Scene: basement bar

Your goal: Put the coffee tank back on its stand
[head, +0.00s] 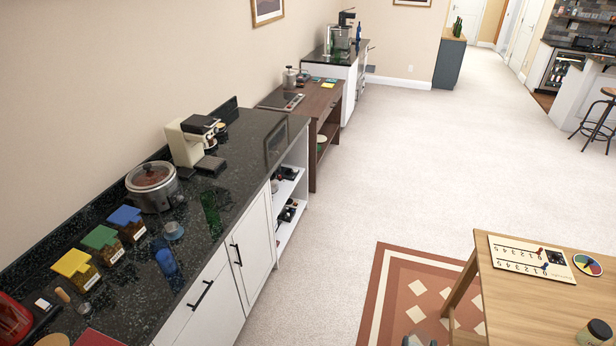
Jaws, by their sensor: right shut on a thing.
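My right gripper (422,341) barely shows at the bottom edge, as small dark grey tips over the patterned rug. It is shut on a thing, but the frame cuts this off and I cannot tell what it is. My left gripper is not in view. A cream and black coffee machine (184,143) stands on the dark counter at the left, against the wall. I cannot clearly pick out the coffee tank or its stand.
A wooden table (530,310) with a game board (530,257) stands at lower right. The carpet between is clear.

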